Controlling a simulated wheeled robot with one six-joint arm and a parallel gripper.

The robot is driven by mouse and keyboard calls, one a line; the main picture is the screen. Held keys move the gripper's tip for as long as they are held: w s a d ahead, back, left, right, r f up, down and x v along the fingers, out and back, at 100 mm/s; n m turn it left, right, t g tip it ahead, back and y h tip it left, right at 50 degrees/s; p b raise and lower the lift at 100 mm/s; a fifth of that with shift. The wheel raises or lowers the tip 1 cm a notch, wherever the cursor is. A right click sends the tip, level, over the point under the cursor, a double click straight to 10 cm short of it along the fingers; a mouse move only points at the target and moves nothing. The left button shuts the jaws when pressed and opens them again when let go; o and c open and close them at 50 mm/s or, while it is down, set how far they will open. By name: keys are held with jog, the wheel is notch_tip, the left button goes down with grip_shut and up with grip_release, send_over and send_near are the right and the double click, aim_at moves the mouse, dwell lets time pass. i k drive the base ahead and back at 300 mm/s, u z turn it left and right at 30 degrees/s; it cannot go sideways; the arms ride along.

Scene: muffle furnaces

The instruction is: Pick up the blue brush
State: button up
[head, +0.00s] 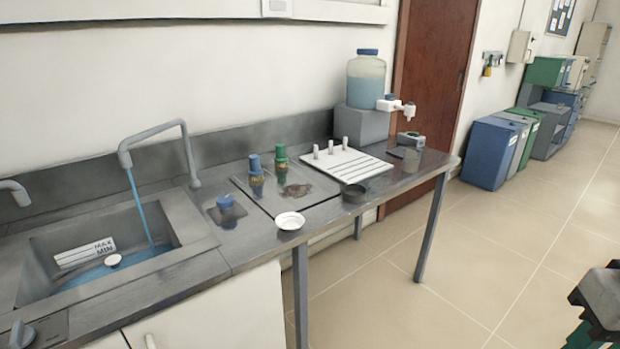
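The blue brush (255,175) stands upright on the metal worktop, with a blue top and a yellowish band lower down. A similar green-topped brush (281,163) stands just behind it to the right. Both are near a brown stained patch (297,190) on a flat grey plate. A small blue-topped container (226,211) sits in front and to the left of the blue brush. I cannot make out my gripper's fingers in the head view, and nothing is touching the brush.
A sink (190,235) with running water is at left. A white shallow dish (290,221), dark round dish (354,193), white slotted board (345,163) and large water jug (366,80) share the worktop. A dark and green shape at lower right is cut off. Floor in front is clear.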

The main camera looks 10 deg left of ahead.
aim_at(254, 172)
jog(key=z, duration=0.15)
jog(key=i, duration=1.55)
jog(key=u, duration=1.1)
jog(key=i, duration=0.8)
jog(key=u, duration=0.6)
